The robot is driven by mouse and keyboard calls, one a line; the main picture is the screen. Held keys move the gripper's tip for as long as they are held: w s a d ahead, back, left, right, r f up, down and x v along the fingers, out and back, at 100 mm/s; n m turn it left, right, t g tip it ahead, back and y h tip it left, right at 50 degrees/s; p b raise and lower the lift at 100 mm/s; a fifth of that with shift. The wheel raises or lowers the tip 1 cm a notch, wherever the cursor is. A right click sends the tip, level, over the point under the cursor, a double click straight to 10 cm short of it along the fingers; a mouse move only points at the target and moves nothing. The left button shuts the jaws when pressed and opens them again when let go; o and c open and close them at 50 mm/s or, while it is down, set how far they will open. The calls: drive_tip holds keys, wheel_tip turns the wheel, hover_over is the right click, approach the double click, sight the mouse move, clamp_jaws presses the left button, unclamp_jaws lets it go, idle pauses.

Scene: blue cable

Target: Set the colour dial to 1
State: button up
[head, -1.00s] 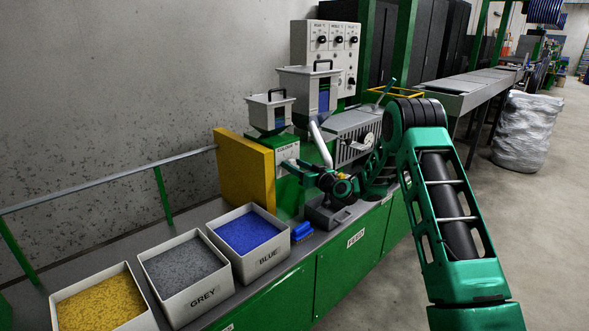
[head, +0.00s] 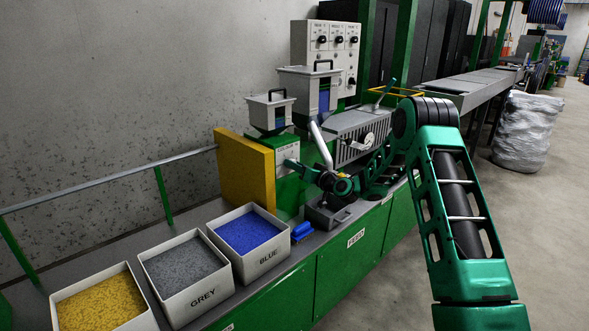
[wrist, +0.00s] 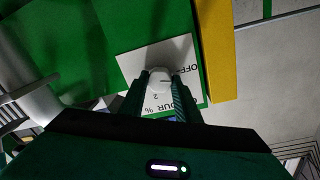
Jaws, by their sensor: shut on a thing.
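The "1" mark is hidden or too small to read, and I cannot tell the setting for sure. My gripper (wrist: 161,88) is shut on the dial, with a finger on each side. In the head view the plate (head: 287,153) shows on the green housing under the small hopper, and my gripper (head: 290,163) reaches it from the right.
A yellow panel (head: 245,171) stands close to the left of the plate. A grey tray (head: 326,217) lies below my wrist. Bins of blue (head: 248,233), grey (head: 180,270) and yellow pellets stand along the bench, with a blue scoop (head: 303,231) beside them.

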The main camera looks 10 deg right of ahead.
drive_tip(key=m, duration=0.5)
drive_tip(key=d+m, duration=0.1)
drive_tip(key=m, duration=0.2)
drive_tip(key=shift+w+g, duration=0.1)
drive_tip(key=shift+g, duration=0.2)
drive_tip(key=shift+f, duration=0.1)
idle(0.4)
drive_tip(key=o, duration=1)
drive_tip(key=shift+o, duration=0.2)
drive_tip(key=shift+a, duration=0.2)
drive_tip(key=v, duration=1)
drive_tip(key=shift+s+d, duration=0.25)
